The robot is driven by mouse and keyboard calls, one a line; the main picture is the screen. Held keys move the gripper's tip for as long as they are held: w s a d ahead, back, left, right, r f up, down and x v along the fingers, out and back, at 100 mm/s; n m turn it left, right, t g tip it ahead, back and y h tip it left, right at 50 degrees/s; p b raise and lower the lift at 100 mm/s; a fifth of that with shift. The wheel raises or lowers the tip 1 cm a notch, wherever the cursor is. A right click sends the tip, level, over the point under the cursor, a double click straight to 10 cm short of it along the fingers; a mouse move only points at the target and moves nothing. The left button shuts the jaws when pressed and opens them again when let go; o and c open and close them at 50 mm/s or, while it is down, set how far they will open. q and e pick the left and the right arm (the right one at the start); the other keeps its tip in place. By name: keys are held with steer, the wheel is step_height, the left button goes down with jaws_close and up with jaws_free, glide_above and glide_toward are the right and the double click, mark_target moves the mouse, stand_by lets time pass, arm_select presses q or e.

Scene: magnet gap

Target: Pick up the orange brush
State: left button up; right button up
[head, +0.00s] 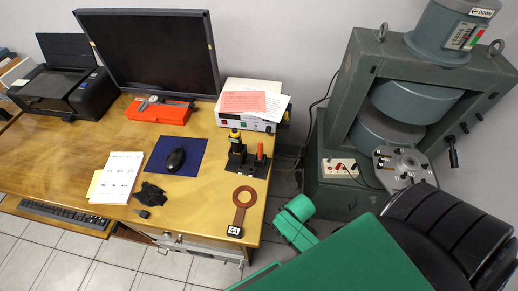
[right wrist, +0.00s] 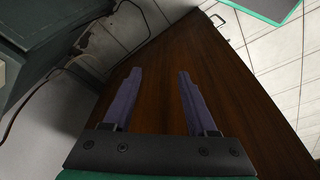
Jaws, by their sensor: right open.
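A slim orange upright object (head: 260,151), which looks like the orange brush, stands in a black holder (head: 253,170) near the right edge of the wooden desk. Its bristles cannot be made out. A yellow-and-black tool (head: 235,142) stands beside it on the left. My right gripper (right wrist: 156,80) is open, with two dark purple fingers apart and nothing between them. In the right wrist view it faces a brown wooden panel; the brush is not seen there. My left gripper is in neither view.
A red ring with a black tag (head: 241,203) lies in front of the holder. A blue mat with a mouse (head: 174,160) lies left of it. A power supply (head: 250,121) stands behind. A large grey-green magnet (head: 345,105) stands right of the desk, across a gap.

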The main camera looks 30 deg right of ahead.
steer(key=w+r+t+p, duration=0.1)
steer(key=w+r+p, duration=0.1)
steer(key=r, duration=0.8)
steer(key=w+r+p, duration=0.2)
steer(key=r, duration=0.9)
step_height(320, 180, up, 14)
steer(key=n+g, duration=0.3)
steer(key=n, duration=0.1)
glide_above(260, 152)
steer(key=d, duration=0.2)
steer(key=f+p, duration=0.1)
steer(key=f, duration=0.3)
steer(key=a+f, duration=0.1)
steer(key=f, duration=0.4)
steer(key=f+p, duration=0.1)
steer(key=f, duration=0.4)
steer(key=shift+w+a+f+p, duration=0.25)
steer(key=shift+w+p, duration=0.05)
steer(key=shift+w, duration=0.05)
jaws_close()
